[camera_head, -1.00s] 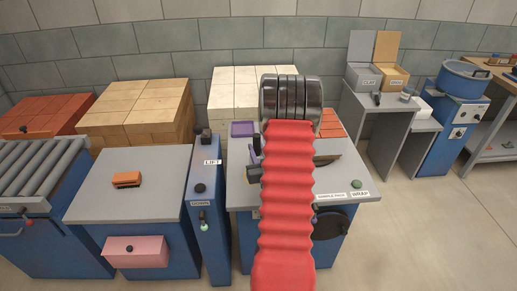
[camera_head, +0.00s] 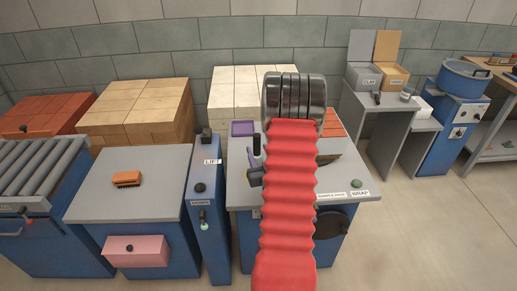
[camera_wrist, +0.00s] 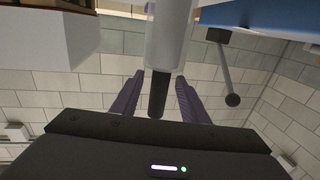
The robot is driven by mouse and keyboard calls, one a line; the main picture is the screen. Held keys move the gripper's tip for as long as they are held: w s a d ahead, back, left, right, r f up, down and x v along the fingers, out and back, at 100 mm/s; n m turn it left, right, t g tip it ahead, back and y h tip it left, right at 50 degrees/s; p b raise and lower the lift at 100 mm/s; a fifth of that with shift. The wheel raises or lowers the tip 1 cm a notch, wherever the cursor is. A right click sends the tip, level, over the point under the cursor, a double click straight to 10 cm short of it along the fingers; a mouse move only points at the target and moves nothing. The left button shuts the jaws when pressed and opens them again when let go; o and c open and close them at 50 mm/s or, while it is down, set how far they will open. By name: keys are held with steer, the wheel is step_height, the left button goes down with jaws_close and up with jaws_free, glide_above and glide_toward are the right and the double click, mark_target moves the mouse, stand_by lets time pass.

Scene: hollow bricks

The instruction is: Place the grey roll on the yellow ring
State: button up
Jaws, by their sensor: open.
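In the wrist view, a pale grey roll (camera_wrist: 167,35) with a black end (camera_wrist: 158,95) reaches in from the top. My gripper (camera_wrist: 158,85) is open. Its two purple fingers lie on either side of the black end, apart from it as far as I can see. In the head view, my red arm hides most of the wrap table's middle and most of my gripper. A black upright piece (camera_head: 257,144) shows just left of my arm, perhaps the roll's end.
The wrap table (camera_head: 240,196) stands under my arm. To its left are the narrow lift post (camera_head: 209,230) and a grey-topped cabinet (camera_head: 165,185) with an orange brush (camera_head: 127,179). A lever with a dark knob (camera_wrist: 232,99) shows right of my fingers. Brick stacks (camera_head: 137,112) stand behind.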

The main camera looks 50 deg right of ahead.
steer(key=v, duration=1)
stand_by(0.4)
steer(key=w+a+r+n+g+y, duration=0.25)
steer(key=w+a+r+y, duration=0.2)
steer(key=w+a, duration=0.4)
steer(key=w+a+r+n+g+y, duration=0.2)
steer(key=w+a+r, duration=0.3)
steer(key=a, duration=0.4)
steer(key=s+a+r+n+g+y, duration=0.1)
steer(key=s+a+r, duration=0.3)
steer(key=s+a, duration=0.5)
steer(key=s+a+r+n+g+y, duration=0.2)
steer(key=s+a, duration=0.6)
steer(key=a, duration=0.6)
step_height(320, 180, up, 3)
steer(key=shift+s+a+f+g+y, duration=0.1)
steer(key=shift+s+a+g+y, duration=0.3)
steer(key=shift+g+y, duration=0.25)
